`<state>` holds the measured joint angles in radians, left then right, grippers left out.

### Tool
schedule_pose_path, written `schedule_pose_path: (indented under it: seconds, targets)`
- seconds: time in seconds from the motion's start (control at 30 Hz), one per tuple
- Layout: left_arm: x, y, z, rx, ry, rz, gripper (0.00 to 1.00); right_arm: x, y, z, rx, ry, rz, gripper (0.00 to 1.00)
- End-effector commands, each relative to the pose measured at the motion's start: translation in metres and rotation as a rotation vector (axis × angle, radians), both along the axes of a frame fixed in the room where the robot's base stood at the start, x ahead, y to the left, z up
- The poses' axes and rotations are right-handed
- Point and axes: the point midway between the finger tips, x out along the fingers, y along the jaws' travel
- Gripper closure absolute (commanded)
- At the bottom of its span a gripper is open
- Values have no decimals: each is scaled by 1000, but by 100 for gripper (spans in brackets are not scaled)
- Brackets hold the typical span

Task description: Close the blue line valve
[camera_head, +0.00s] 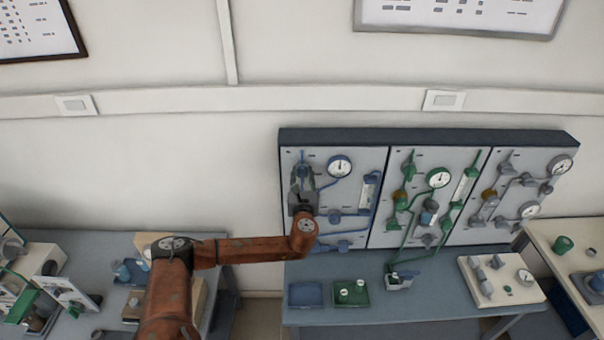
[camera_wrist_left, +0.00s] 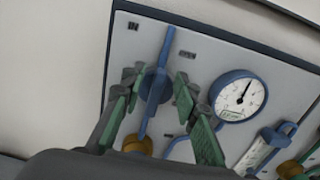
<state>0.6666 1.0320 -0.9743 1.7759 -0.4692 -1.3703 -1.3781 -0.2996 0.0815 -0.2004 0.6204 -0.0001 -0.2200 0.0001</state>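The blue line valve (camera_wrist_left: 155,88) is on the left section of the wall panel (camera_head: 335,140). Its round blue hub and long thin blue bar show in the left wrist view, the bar running nearly upright and slightly tilted there. My left gripper (camera_wrist_left: 158,82) is in front of the valve, its green-padded fingers spread on either side of the hub. A gap shows between each finger and the hub. In the head view, the left gripper (camera_head: 303,178) covers much of the valve. My right gripper is not in view.
A blue-rimmed gauge (camera_wrist_left: 239,97) is close right of the fingers. A brass-coloured fitting (camera_wrist_left: 138,144) is below the hub. Green (camera_head: 438,178) and grey (camera_head: 530,210) lines fill the other sections. Trays (camera_head: 305,294) lie on the bench below.

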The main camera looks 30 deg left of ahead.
Motion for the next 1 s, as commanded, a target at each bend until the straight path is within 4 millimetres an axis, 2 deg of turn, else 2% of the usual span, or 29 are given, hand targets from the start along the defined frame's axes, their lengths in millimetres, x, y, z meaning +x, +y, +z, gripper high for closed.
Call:
schedule_pose_path:
  seconds: [0.2,0.6,1.0]
  targets:
    - [0,0,-1,-1,1,0,72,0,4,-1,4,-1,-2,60]
    - [0,0,-1,-1,1,1,99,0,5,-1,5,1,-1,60]
    - [-1,1,-2,-10,-4,2,100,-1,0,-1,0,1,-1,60]
